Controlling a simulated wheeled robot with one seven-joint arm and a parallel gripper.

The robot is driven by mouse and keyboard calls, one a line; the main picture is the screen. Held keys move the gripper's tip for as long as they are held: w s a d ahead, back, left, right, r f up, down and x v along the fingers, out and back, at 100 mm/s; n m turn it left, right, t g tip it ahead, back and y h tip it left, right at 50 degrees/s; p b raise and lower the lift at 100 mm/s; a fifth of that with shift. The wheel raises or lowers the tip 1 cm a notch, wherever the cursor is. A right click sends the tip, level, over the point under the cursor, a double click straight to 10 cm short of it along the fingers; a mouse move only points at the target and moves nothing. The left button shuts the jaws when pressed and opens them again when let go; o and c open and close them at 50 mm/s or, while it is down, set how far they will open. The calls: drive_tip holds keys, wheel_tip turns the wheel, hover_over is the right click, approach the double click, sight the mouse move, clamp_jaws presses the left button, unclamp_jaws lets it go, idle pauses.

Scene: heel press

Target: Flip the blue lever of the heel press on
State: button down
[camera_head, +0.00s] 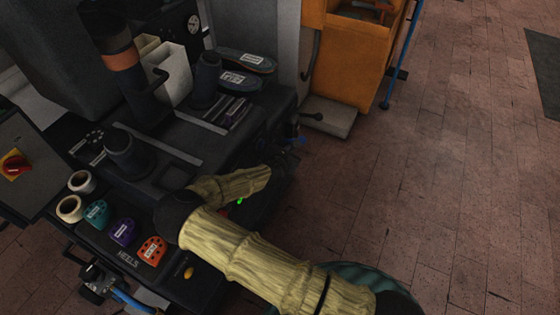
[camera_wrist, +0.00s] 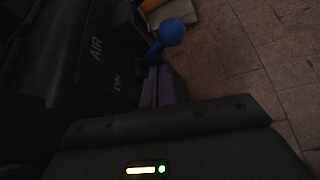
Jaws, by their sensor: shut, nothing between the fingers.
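The blue lever shows in the wrist view as a round blue knob (camera_wrist: 172,32) on a short blue stem at the edge of a dark panel marked "AIR" and "ON". My gripper (camera_wrist: 158,72) is shut and empty, its fingertips just below the stem in the picture; I cannot tell whether they touch it. In the head view, a small bit of the blue lever (camera_head: 301,138) shows at the far right edge of the heel press (camera_head: 190,145). My gripper (camera_head: 287,156) is dark and hard to make out beside it, and my sleeved arm hides part of the press front.
Teal, purple and orange heel pieces (camera_head: 151,250) and two cream rolls (camera_head: 70,208) sit along the press front. An orange cabinet (camera_head: 345,65) and a blue pole (camera_head: 398,60) stand behind. The brick floor (camera_head: 450,180) to the right is largely clear.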

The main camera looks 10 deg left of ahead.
drive_tip(key=p+v, duration=0.2)
drive_tip(key=v, duration=1)
drive_tip(key=shift+s+p, duration=0.3)
drive_tip(key=shift+s, duration=0.15)
drive_tip(key=shift+d, duration=0.15)
